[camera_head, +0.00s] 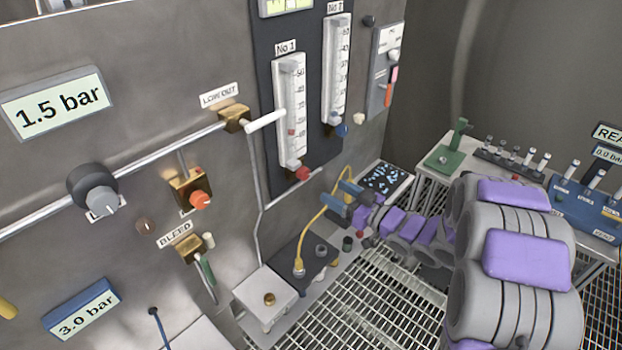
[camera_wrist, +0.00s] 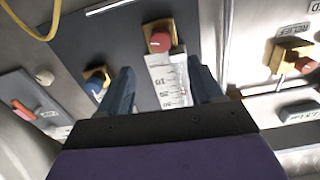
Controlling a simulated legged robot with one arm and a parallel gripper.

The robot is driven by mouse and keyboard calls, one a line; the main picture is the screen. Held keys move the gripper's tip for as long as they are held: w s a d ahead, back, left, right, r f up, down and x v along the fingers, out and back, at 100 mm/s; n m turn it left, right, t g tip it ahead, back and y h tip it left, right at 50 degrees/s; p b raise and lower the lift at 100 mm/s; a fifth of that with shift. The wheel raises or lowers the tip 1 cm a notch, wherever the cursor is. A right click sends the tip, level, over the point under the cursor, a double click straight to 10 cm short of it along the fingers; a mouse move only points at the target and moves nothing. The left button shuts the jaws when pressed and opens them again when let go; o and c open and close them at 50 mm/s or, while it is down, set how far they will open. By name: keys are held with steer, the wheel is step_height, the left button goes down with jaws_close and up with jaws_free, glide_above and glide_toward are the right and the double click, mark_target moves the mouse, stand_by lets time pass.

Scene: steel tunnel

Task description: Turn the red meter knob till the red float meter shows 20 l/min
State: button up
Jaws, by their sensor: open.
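The red meter knob (camera_head: 302,173) is at the foot of the float meter marked No 1 (camera_head: 290,100). A small reddish float shows low in its tube, near the lowest marks; the exact reading is too small to tell. My gripper (camera_head: 345,198), with blue fingers, is below and right of the knob, apart from it. In the wrist view the red knob (camera_wrist: 160,42) sits on a brass block beyond my open gripper (camera_wrist: 162,72). The meter's scale (camera_wrist: 168,82) shows between the two fingers. Nothing is between the fingertips.
The No 2 meter (camera_head: 336,70) with a blue knob (camera_head: 341,130) is right of No 1. A white lever (camera_head: 266,121) juts out left of No 1. A yellow cable (camera_head: 312,228) loops near my gripper. A bench (camera_head: 435,155) stands at right.

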mark_target(307, 175)
steer(key=b+x, duration=0.1)
steer(key=x, duration=0.9)
steer(key=c, duration=1.1)
